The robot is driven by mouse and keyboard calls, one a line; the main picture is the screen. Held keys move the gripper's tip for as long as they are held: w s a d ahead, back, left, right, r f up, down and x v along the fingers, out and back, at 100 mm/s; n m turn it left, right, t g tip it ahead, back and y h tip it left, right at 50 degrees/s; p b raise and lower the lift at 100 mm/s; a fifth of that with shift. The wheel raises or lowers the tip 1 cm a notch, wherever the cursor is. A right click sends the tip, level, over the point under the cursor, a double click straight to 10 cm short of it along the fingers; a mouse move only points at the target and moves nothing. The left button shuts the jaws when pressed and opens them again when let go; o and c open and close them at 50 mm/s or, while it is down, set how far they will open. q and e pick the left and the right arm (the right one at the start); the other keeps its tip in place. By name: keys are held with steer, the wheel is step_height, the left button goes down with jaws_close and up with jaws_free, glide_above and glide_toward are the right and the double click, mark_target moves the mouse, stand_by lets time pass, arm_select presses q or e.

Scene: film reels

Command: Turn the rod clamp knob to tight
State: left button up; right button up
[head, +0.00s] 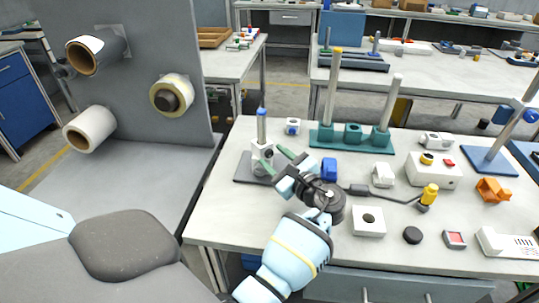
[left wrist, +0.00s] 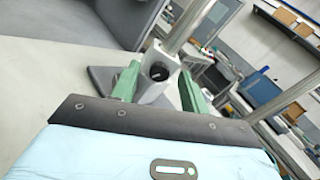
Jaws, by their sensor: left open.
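A pale grey rod clamp (head: 262,151) sits on an upright metal rod with a blue top (head: 262,125), on a dark grey base plate (head: 244,169). In the left wrist view the clamp (left wrist: 151,91) stands between the finger tips, with a round dark knob (left wrist: 158,72) facing the camera. My left gripper (head: 276,160) has green fingers spread apart, one on each side of the clamp; it also shows in the left wrist view (left wrist: 160,88). I cannot tell whether the fingers touch it. The knob's setting cannot be read. My right gripper is out of view.
A blue block (head: 329,168) stands close behind my left wrist. A teal base (head: 375,145) with two tall rods is farther back. A white box (head: 369,228) and a black puck (head: 412,235) lie to the right. A grey panel (head: 140,40) with rolls rises on the left.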

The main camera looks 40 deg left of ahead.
arm_select(q)
steer(key=shift+a, duration=0.3)
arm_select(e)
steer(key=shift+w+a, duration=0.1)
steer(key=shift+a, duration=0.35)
arm_select(q)
steer(key=shift+d, duration=0.1)
